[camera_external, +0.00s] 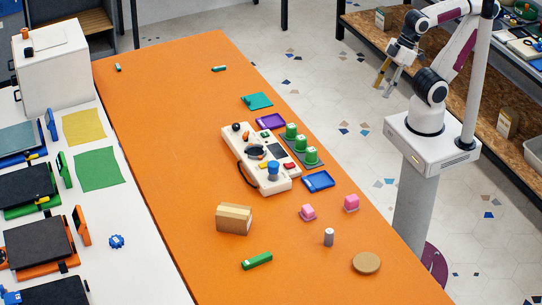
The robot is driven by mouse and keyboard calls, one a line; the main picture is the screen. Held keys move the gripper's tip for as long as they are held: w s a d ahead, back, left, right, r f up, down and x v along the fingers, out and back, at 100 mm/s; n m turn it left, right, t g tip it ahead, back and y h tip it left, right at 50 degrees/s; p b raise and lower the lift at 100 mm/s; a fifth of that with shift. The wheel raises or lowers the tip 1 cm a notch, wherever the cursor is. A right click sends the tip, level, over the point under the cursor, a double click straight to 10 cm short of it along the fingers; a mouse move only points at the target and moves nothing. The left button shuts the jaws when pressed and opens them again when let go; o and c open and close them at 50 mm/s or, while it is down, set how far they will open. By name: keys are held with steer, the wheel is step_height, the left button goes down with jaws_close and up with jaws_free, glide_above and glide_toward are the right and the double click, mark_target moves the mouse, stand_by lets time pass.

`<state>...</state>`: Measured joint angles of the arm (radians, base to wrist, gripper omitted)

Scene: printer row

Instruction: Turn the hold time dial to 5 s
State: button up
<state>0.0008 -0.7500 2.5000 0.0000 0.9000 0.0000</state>
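A cream control panel (259,183) lies on the orange table. It carries a black round dial-like part (255,151) near its middle, a blue knob (273,169) towards the front, a small black knob (236,127) at its far left end, and red and orange parts. A dark handle curves along its left side. Labels and pointer marks are too small to read, so I cannot tell which part is the hold time dial or its setting. My gripper (383,86) hangs at the upper right, beyond the table's right edge and well away from the panel. Its fingers look apart and empty.
Green cylinders (301,147) on a dark tray stand right beside the panel. A purple tray (270,121) and blue tray (318,181) are close by. Pink blocks (308,212), a grey cylinder (329,237) and a cardboard box (234,219) lie nearer. The table's far part is mostly clear.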

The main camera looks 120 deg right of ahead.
steer(key=shift+d+f, duration=0.6)
steer(key=shift+f, duration=0.2)
steer(key=m+g, duration=0.1)
steer(key=m, duration=0.1)
glide_toward(237, 125)
steer(key=shift+w+a+f+h, duration=0.15)
steer(key=shift+a+h, duration=0.05)
steer(key=shift+h, duration=0.2)
steer(key=shift+f, duration=0.1)
steer(key=shift+x, duration=3.8)
